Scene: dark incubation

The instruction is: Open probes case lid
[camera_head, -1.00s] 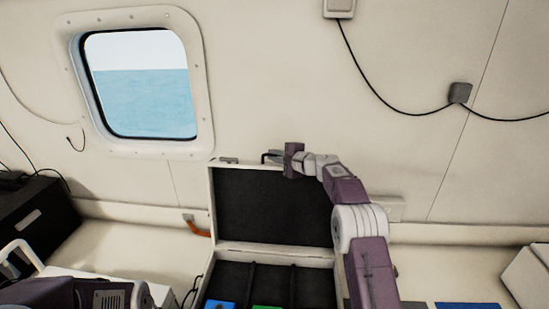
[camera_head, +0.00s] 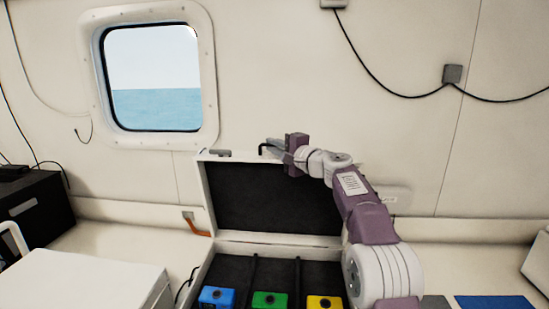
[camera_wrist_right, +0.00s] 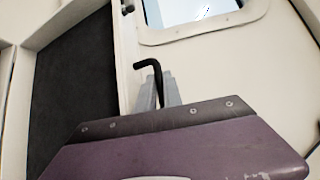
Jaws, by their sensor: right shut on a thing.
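The probes case (camera_head: 232,249) stands open, its lid (camera_head: 268,198) raised upright with a dark lining, the light frame around it. My right gripper (camera_head: 276,150) is at the top edge of the lid, shut on the black lid handle (camera_head: 263,147). In the right wrist view the gripper's grey fingers (camera_wrist_right: 159,92) close around the bent black handle (camera_wrist_right: 147,63), beside the lid's dark inner face (camera_wrist_right: 75,90). In the case lie a blue block (camera_head: 216,297), a green block (camera_head: 270,300) and a yellow block (camera_head: 325,302). My left gripper is not in view.
A white box (camera_head: 85,280) stands left of the case, and a black unit (camera_head: 35,215) further left. An orange strap (camera_head: 198,227) hangs by the wall. A blue flat item (camera_head: 495,302) lies at right. The wall with the window (camera_head: 152,80) is behind the lid.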

